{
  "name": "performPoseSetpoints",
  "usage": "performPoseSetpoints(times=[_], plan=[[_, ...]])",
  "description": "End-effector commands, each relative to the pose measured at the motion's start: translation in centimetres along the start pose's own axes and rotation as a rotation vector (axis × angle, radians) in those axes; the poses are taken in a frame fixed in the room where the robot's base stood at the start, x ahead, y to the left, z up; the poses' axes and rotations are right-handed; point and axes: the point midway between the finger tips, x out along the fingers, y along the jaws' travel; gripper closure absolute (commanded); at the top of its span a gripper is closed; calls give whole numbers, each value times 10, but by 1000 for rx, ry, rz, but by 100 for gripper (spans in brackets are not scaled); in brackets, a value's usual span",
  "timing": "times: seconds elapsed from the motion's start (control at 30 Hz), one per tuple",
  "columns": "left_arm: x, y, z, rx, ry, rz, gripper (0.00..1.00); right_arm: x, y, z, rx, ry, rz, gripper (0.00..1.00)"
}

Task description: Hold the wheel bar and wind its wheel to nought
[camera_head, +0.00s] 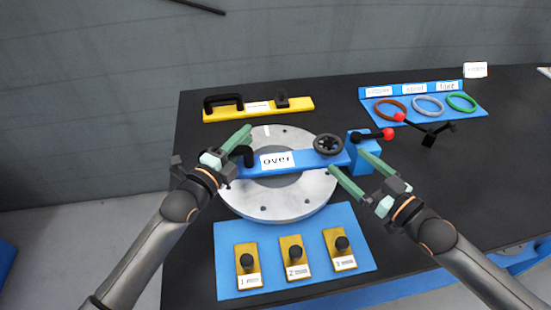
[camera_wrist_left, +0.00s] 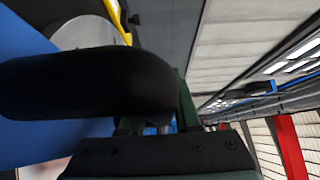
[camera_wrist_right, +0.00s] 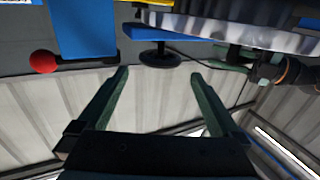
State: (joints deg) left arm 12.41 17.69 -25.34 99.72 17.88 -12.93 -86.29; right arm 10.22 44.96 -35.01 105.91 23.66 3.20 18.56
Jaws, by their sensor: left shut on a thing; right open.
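The blue wheel bar (camera_head: 305,158), with a white label reading "over", lies across the grey flanged shell (camera_head: 285,205). Its black handwheel (camera_head: 328,145) is near the right end, and it also shows in the right wrist view (camera_wrist_right: 159,58). My left gripper (camera_head: 241,147) is shut on the black grip at the bar's left end; this grip (camera_wrist_left: 90,82) fills much of the left wrist view. My right gripper (camera_head: 346,168) is open and empty, its fingers near the bar's right end, just to the right of and in front of the wheel. The wheel's reading cannot be made out.
A blue block (camera_head: 362,157) with a red-knobbed lever stands at the bar's right end. A blue plate (camera_head: 224,267) with several knobbed brass pieces lies in front. A yellow bar (camera_head: 298,106) lies behind, and a blue ring tray (camera_head: 402,116) is back right.

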Motion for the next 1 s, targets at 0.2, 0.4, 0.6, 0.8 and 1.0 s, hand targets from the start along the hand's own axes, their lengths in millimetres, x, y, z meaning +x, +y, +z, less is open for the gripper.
performPoseSetpoints(times=[0.2,0.4,0.6,0.8,1.0], plan=[[0,0,0,0,0,0,100,0,0,0,0,0,0,0],[0,0,0,0,0,0,100,0,1,0,-4,0,2,0],[0,0,0,0,0,0,100,-1,27,-14,-163,12,69,0],[0,0,0,0,0,0,100,14,77,-36,-277,-67,218,0],[0,0,0,0,0,0,100,46,84,-40,-71,-215,269,0]])
